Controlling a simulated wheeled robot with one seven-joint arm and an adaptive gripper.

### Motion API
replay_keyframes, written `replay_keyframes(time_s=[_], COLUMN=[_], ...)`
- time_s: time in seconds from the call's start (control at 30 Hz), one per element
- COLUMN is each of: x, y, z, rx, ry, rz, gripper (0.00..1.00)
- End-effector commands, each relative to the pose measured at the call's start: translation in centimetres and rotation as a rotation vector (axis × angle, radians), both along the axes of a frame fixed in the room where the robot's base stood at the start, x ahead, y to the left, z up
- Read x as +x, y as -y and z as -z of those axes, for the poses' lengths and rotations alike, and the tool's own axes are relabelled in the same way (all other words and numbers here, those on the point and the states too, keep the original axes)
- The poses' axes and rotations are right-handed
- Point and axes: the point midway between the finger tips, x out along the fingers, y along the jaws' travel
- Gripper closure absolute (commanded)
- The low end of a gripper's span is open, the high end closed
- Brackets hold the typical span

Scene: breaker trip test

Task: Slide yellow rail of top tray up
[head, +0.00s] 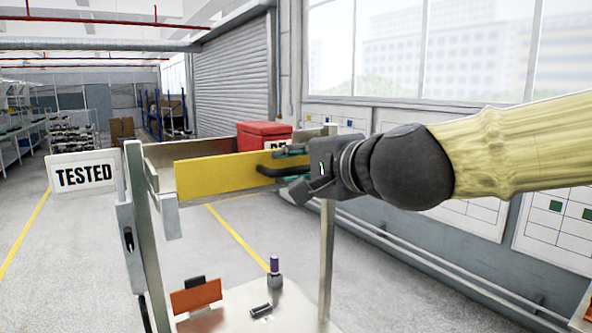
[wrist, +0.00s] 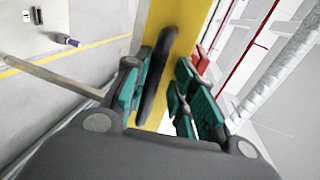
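The yellow rail (head: 220,174) spans the upper part of a metal frame in the head view; its right end is hidden behind my gripper. In the wrist view the rail (wrist: 157,20) runs from the top behind my fingers. A black bar handle (head: 266,171) is on its face. My gripper (head: 291,161) is at the right part of the rail, with teal-padded fingers pointing at it. In the wrist view the handle (wrist: 157,75) lies between the fingers, nearer the left one, with a yellow gap at the right. The fingers look open. Contact cannot be told.
Metal posts (head: 326,235) stand at the frame's sides, with a TESTED sign (head: 84,175) at left. A red box (head: 262,135) is behind the rail. Below are an orange-faced piece (head: 196,294), a purple-topped cylinder (head: 274,271) and a small dark device (head: 261,309) on a pale surface.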

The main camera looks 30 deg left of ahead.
Motion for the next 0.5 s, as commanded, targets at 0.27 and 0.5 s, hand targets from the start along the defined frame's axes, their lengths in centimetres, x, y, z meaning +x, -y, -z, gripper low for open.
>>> replay_keyframes(time_s=[0.27, 0.5], x=[0.0, -0.5], y=[0.0, 1.1], z=[0.2, 0.0], rx=[-0.003, -0.002], ry=[-0.003, -0.002], rz=[0.0, 0.001], gripper=[0.66, 0.66])
